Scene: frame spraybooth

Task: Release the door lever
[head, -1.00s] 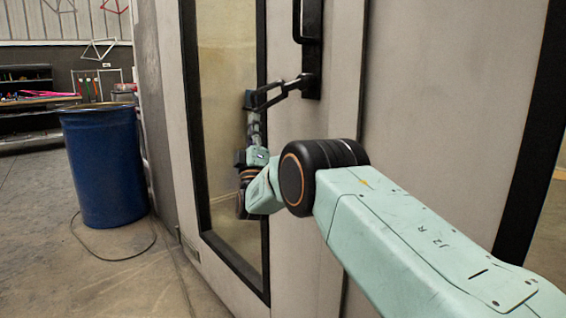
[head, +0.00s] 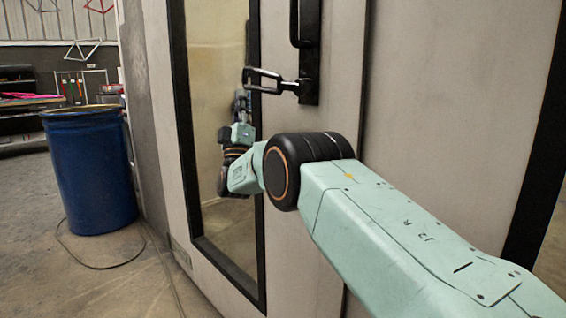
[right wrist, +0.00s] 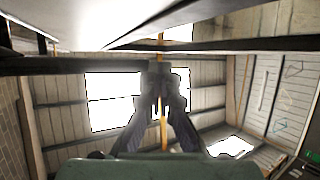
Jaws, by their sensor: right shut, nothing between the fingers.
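The door lever (head: 266,80) is a dark, loop-shaped handle on a black plate at the door's edge. In the head view it points left and slightly up from its pivot. My right gripper (head: 241,98) is just below the lever's free end, pointing up, and appears apart from it. It is shut and empty. The right wrist view shows its two fingers meeting at the tips (right wrist: 161,75). The lever cannot be made out clearly there. My left gripper is not in view.
The pale booth door (head: 282,200) has a tall black-framed window (head: 222,60) and appears closed. A black vertical pull handle (head: 307,22) is above the lever. A blue drum (head: 90,175) stands at left on the floor, with a cable (head: 100,266) beside it.

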